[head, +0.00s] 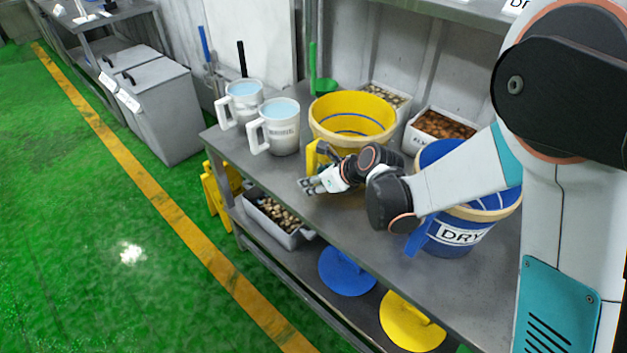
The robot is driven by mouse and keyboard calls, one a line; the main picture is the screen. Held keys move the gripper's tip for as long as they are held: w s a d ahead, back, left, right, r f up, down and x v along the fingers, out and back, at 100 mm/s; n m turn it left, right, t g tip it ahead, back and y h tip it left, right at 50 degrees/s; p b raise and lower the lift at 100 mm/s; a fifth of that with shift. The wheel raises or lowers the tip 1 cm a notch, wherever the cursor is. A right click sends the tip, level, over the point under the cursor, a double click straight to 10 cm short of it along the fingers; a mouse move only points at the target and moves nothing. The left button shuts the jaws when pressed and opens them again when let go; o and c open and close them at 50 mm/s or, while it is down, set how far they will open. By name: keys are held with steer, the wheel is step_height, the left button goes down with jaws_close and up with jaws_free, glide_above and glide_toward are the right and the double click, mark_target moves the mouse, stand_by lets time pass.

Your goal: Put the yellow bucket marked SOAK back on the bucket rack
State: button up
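A yellow bucket (326,118) with a pale rim stands upright on the grey metal bench. Its yellow handle (312,156) faces the front left. No SOAK marking shows on it, as my arm covers much of its lower front. My gripper (307,185) is low over the bench, in front of the yellow bucket and just below its handle. It looks empty, but how far its fingers are apart is too small to tell. I cannot make out for sure which part is the bucket rack.
A blue bucket marked DRY (445,246) stands on the bench, partly behind my arm. Two white jugs (284,134) stand at the left. Bins (437,127) of brown pieces sit behind. A shelf (445,8) with a label hangs above. Blue and yellow discs (348,272) lie below.

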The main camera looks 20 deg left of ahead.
steer(key=p+v, duration=0.3)
steer(key=v, duration=0.8)
steer(key=shift+d, duration=0.15)
